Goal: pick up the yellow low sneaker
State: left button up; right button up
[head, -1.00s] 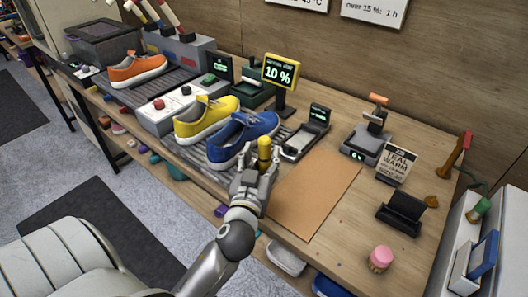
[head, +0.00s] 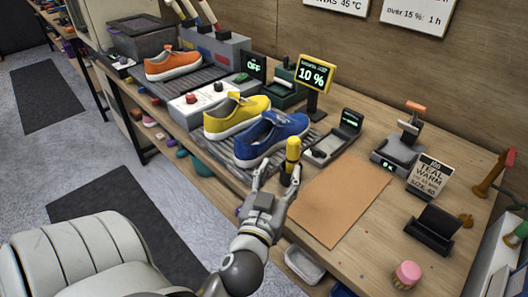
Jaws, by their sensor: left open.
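My left gripper (head: 277,168) is open, in front of the blue sneaker near the bench's front edge, apart from the yellow sneaker. An upright yellow-and-black tool (head: 292,152) stands beside its right finger. I cannot tell whether they touch. My right gripper is not in view.
An orange sneaker (head: 173,65) sits farther left. A white control box (head: 205,103) and a "10 %" display (head: 315,73) stand behind the yellow sneaker. A flat meter (head: 333,140) lies to the right. A brown mat (head: 340,198) is bare.

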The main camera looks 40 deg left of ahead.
aim_at(235, 114)
jog(key=u, duration=1.5)
jog(key=i+j+z, duration=0.45)
jog(key=i+j, duration=0.5)
jog(key=i+l, duration=0.05)
